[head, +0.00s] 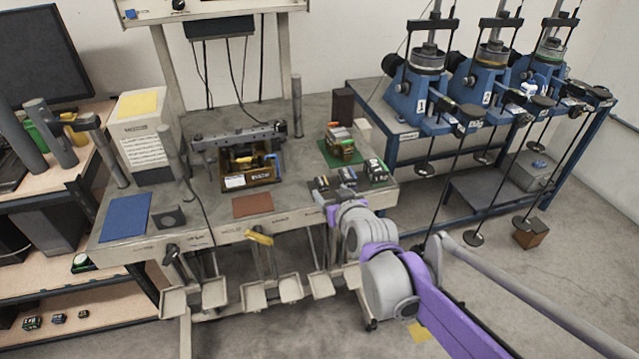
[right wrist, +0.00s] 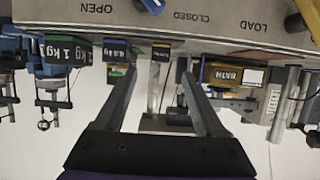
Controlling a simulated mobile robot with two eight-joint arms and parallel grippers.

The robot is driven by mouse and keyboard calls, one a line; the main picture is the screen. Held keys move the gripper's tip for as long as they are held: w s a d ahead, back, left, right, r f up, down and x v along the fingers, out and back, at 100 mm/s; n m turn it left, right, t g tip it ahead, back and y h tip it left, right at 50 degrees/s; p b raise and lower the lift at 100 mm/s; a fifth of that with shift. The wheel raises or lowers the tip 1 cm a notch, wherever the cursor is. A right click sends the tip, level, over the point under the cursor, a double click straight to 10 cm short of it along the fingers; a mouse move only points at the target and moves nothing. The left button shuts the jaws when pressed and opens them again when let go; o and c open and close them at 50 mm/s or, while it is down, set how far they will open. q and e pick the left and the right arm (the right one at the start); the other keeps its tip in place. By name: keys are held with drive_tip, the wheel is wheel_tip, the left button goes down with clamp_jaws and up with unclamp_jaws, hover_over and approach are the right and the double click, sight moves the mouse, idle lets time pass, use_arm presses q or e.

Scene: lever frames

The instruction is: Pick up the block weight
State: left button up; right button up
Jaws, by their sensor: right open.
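Several small block weights stand at the front right corner of the bench. A dark one (head: 320,183) is leftmost in the head view, with another (head: 347,177) and green-trimmed ones (head: 374,170) to its right. In the right wrist view, which appears upside down, a small dark block weight with an orange edge (right wrist: 160,51) shows between the fingertips. My right gripper (right wrist: 162,62) is open and empty, close to these weights. My arm partly hides it in the head view. My left gripper is not in view.
More weights stand stacked on a green mat (head: 341,150). Levers and pans (head: 255,292) hang below the bench's front edge. A blue table (head: 392,150) with machines stands at right.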

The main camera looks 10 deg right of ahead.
sight(324, 185)
drive_tip(key=x, duration=0.8)
drive_tip(key=shift+w+f, duration=0.15)
drive_tip(key=shift+w, duration=0.05)
drive_tip(key=shift+s, duration=0.1)
drive_tip(key=shift+c, duration=0.3)
clamp_jaws()
